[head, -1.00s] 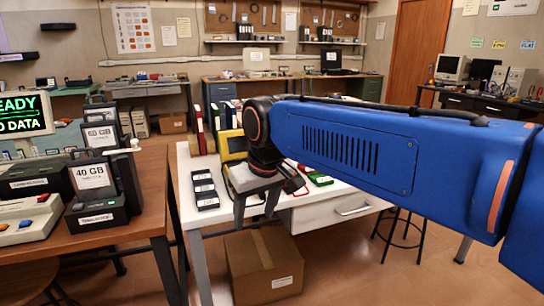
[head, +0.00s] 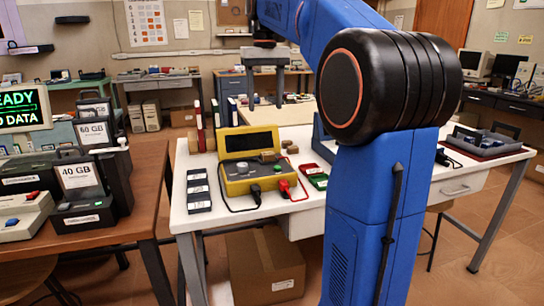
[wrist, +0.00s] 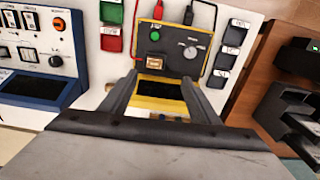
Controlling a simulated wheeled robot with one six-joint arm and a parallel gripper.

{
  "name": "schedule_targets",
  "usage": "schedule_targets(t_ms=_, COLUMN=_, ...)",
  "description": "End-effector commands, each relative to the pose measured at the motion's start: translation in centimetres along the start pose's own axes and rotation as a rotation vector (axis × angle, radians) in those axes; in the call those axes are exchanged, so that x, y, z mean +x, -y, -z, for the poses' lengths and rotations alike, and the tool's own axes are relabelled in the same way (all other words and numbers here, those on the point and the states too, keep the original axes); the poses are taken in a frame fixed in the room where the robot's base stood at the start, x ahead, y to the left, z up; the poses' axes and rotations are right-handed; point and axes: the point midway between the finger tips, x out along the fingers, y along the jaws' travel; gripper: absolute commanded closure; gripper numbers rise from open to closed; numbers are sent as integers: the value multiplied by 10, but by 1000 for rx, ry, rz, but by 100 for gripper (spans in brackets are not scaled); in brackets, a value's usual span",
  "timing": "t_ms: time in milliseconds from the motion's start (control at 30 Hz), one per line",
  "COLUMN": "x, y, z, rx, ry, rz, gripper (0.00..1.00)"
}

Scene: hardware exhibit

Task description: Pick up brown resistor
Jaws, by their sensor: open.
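My gripper (head: 265,98) is open and empty, with its two grey fingers pointing down above the far side of the white table. In the wrist view its fingertips (wrist: 160,80) frame the yellow tester (wrist: 146,100). The tester also shows in the head view (head: 232,187), with a dark screen, a knob and black and red leads. A small brown piece (wrist: 155,62) sits on its grey panel, just beyond the fingertips in the wrist view. Small brown blocks (head: 291,149) lie right of the tester in the head view. I cannot tell which one is the brown resistor.
Labelled dark modules (head: 198,190) lie left of the tester, and red (head: 308,169) and green modules lie to its right. Books stand at the table's left back. My blue arm hides the table's middle right. A tray (head: 485,142) stands at the right end.

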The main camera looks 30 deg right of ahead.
Motion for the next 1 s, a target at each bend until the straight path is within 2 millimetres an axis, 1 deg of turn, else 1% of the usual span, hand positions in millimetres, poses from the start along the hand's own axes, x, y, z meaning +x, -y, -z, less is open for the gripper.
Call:
schedule_targets(t_ms=33, x=-2, y=-4, z=7, rx=6, ry=7, rz=0, gripper=44)
schedule_targets(t_ms=100, x=-5, y=-6, z=12, rx=11, ry=14, rz=0, gripper=44)
schedule_targets(t_ms=200, x=-5, y=-8, z=15, rx=14, ry=20, rz=0, gripper=44)
schedule_targets(t_ms=267, x=-1, y=-8, z=15, rx=14, ry=22, rz=0, gripper=44)
schedule_targets(t_ms=367, x=13, y=-8, z=14, rx=14, ry=23, rz=0, gripper=44)
schedule_targets(t_ms=800, x=91, y=-8, z=13, rx=14, ry=22, rz=0, gripper=44)
schedule_targets(t_ms=900, x=104, y=-8, z=13, rx=14, ry=21, rz=0, gripper=44)
schedule_targets(t_ms=1000, x=112, y=-8, z=13, rx=14, ry=21, rz=0, gripper=44)
